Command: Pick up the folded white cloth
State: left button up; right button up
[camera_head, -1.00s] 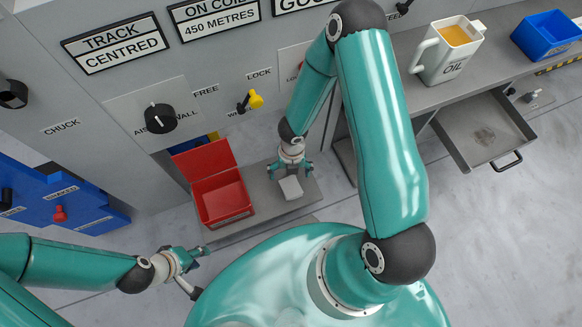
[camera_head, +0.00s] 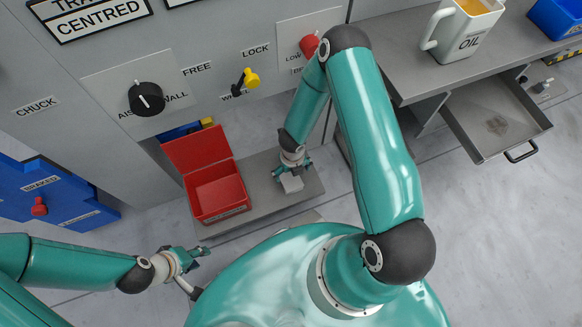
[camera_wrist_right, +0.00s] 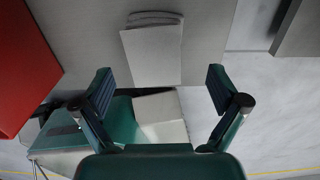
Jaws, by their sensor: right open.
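The folded white cloth (camera_head: 292,184) lies on a low grey shelf (camera_head: 262,200), to the right of a red bin. It also shows in the right wrist view (camera_wrist_right: 152,52), flat on the grey surface, with its folded layers at the far end. My right gripper (camera_head: 292,172) is open just above the cloth. In the right wrist view my right gripper (camera_wrist_right: 160,88) has its fingers wide apart, and the cloth lies beyond the tips, between their lines. The gripper covers part of the cloth in the head view. My left gripper (camera_head: 201,270) is open and empty at lower left, away from the cloth.
The open red bin (camera_head: 217,193) stands close to the left of the cloth. A grey panel with a black knob (camera_head: 146,98) and a yellow lever (camera_head: 250,78) rises behind. An oil jug (camera_head: 463,30) stands on the bench above an open drawer (camera_head: 495,118).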

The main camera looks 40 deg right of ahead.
jog(key=f, duration=0.1)
jog(key=f+b, duration=0.1)
jog(key=f, duration=0.1)
jog(key=f+b, duration=0.1)
jog(key=shift+a+f, duration=0.15)
jog(key=shift+a, duration=0.15)
jog(key=shift+f, duration=0.45)
jog(key=shift+r, duration=0.1)
jog(key=c, duration=1.3)
notch_tip(320, 180, up, 20)
jog(key=p, duration=0.8)
jog(key=shift+p, duration=0.35)
